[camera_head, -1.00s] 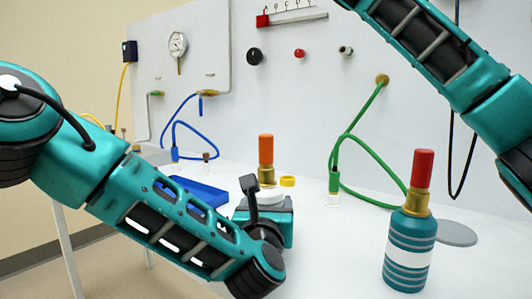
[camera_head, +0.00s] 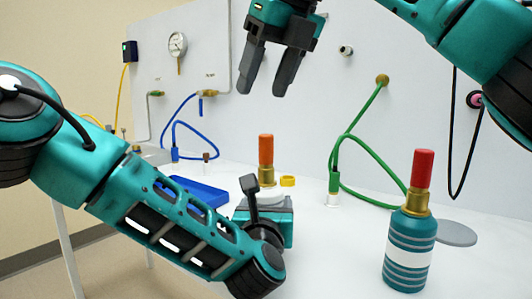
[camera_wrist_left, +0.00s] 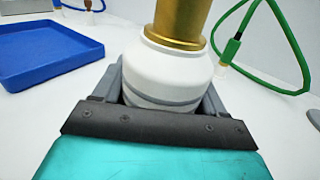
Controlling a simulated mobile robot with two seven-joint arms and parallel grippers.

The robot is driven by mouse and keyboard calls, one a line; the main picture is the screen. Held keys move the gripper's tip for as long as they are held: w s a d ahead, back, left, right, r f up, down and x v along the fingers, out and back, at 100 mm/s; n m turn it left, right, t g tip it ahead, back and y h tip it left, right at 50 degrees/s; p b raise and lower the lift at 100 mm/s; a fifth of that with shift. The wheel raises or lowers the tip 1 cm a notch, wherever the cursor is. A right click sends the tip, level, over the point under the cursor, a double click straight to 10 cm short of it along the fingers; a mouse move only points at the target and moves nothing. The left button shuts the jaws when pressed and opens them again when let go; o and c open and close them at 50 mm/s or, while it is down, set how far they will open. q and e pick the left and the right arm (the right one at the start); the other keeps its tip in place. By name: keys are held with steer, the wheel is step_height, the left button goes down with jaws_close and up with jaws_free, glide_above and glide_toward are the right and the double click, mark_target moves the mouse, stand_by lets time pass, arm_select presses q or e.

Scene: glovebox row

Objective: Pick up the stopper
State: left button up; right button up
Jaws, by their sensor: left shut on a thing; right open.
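An orange stopper (camera_head: 266,149) stands upright in the gold neck (camera_head: 267,176) of a small white bottle (camera_wrist_left: 165,68). My left gripper (camera_wrist_left: 163,92) is shut around the bottle's white body; in the head view its wrist hides most of the bottle. In the left wrist view only the gold neck and white body show, not the orange stopper. A red stopper (camera_head: 422,168) sits upright in a teal striped bottle (camera_head: 410,250) at the right. My right gripper (camera_head: 263,94) is open and empty, pointing down above the orange stopper, well clear of it.
A yellow ring-like cap (camera_head: 288,181) lies just behind the white bottle. A blue tray (camera_head: 199,190) is to the left. A green hose (camera_head: 343,150) hangs from the panel to the table. A grey disc (camera_head: 457,233) lies beside the teal bottle.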

mark_target(268, 136)
steer(key=shift+m+h, duration=0.4)
steer(key=shift+h, duration=0.4)
steer(key=x, duration=0.4)
steer(key=d+x, duration=0.1)
steer(key=x, duration=0.3)
steer(key=d+x, duration=0.1)
steer(key=x, duration=0.3)
steer(key=shift+w+d+f, duration=0.1)
steer(key=shift+f, duration=0.1)
jaws_close()
